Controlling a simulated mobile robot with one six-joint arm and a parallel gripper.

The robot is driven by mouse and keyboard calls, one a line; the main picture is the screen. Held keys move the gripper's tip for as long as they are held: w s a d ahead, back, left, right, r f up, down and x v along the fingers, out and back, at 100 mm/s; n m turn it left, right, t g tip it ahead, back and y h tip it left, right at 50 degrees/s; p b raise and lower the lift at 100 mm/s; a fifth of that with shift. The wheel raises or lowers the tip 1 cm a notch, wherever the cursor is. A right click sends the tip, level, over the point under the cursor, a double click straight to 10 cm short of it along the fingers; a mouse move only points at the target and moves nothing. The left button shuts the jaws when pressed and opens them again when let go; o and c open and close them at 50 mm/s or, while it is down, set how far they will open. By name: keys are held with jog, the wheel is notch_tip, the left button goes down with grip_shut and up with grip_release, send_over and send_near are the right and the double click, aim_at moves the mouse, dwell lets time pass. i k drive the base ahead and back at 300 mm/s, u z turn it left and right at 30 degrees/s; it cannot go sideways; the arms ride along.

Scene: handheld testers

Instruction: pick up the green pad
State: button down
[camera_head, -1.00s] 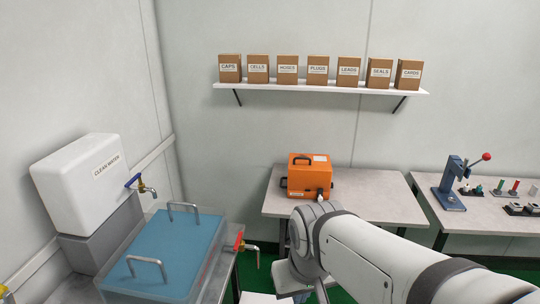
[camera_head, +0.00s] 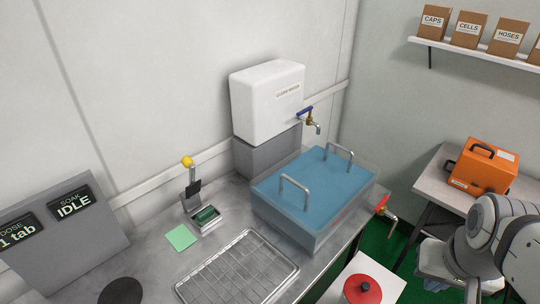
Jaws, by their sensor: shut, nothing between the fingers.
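A flat light green square pad (camera_head: 181,237) lies on the steel counter (camera_head: 150,262), left of the middle of the view. Just behind and to the right of it, a darker green block (camera_head: 206,215) sits in a small metal holder with an upright post and a yellow knob (camera_head: 187,161). My arm shows only at the right edge, far from the pad. My gripper is not visible in this view.
A wire rack tray (camera_head: 238,268) lies in front of the pad, and a dark disc (camera_head: 120,291) lies front left. A grey display box (camera_head: 62,245) stands left. A clear tank with blue contents (camera_head: 318,190) and a white water container (camera_head: 267,101) stand right.

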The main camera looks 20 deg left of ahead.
aim_at(205, 217)
jog(key=u, duration=1.3)
jog(key=k, duration=0.85)
jog(key=u, duration=0.3)
jog(key=i, duration=1)
jog(key=u, duration=0.05)
